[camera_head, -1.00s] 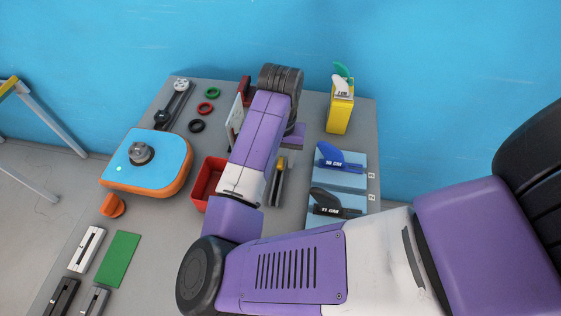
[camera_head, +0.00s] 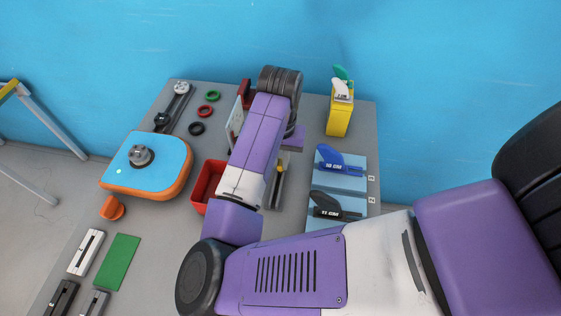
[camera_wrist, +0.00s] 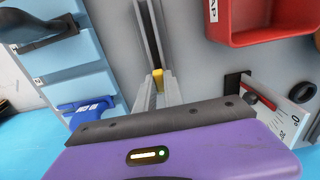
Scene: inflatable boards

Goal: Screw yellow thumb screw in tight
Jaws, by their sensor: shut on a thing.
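The yellow thumb screw (camera_wrist: 158,76) shows in the wrist view between the tips of my gripper (camera_wrist: 158,92), which is shut on it. It sits at the near end of a grey slotted rail (camera_wrist: 150,35) that lies on the table. In the head view my arm covers most of the gripper, and a small yellow spot of the screw (camera_head: 278,170) shows beside the arm, by the rail (camera_head: 277,190). How deep the screw sits cannot be seen.
A red bin (camera_head: 203,183) stands left of my arm. Blue pads with fins (camera_head: 340,165) lie to the right, with a yellow box (camera_head: 339,120) behind. A blue and orange board piece (camera_head: 147,178) and a green plate (camera_head: 118,260) are further left.

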